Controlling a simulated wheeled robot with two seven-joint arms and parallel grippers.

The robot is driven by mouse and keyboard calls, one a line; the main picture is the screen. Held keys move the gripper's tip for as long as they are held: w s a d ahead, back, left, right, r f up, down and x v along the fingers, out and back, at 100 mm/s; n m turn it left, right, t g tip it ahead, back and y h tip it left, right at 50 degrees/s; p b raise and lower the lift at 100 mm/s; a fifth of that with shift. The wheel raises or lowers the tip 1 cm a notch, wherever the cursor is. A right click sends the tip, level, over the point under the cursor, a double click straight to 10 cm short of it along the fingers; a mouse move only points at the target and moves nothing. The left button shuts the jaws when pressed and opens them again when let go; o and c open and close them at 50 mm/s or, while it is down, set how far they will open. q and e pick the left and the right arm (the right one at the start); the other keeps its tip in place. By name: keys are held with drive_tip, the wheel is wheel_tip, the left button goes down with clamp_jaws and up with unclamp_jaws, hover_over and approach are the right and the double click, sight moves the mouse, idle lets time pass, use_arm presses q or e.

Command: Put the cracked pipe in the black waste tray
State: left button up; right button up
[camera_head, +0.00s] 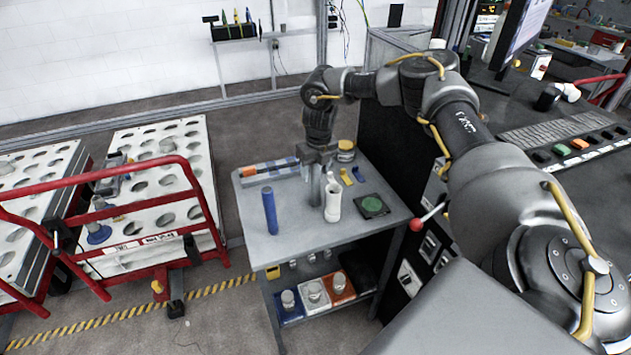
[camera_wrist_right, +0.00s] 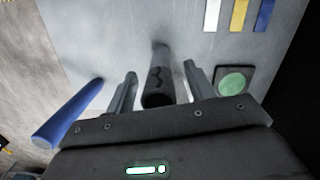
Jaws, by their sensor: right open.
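The cracked pipe (camera_wrist_right: 161,80) is a dark grey cylinder with a jagged black crack mark. It stands upright on the grey table and, in the right wrist view, lies between the fingers of my right gripper (camera_wrist_right: 160,92). The jaws are open, with a gap on both sides of the pipe. In the head view my right gripper (camera_head: 317,160) points down over the table, with the grey pipe (camera_head: 315,188) below it. A dark shape (camera_head: 360,268) on the lower shelf may be the black waste tray; it is partly hidden. My left gripper is out of view.
A white pipe (camera_head: 333,202) stands close beside the gripper, and a blue pipe (camera_head: 269,211) stands to the left. A green disc on a dark square (camera_head: 372,205) lies at right. Lower shelf bins (camera_head: 313,292) hold pale parts. The table's front is clear.

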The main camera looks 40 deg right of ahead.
drive_tip(key=shift+f, duration=0.35)
drive_tip(key=shift+c, duration=0.3)
drive_tip(key=c, duration=1)
drive_tip(key=shift+c, duration=0.2)
drive_tip(key=shift+r, duration=0.15)
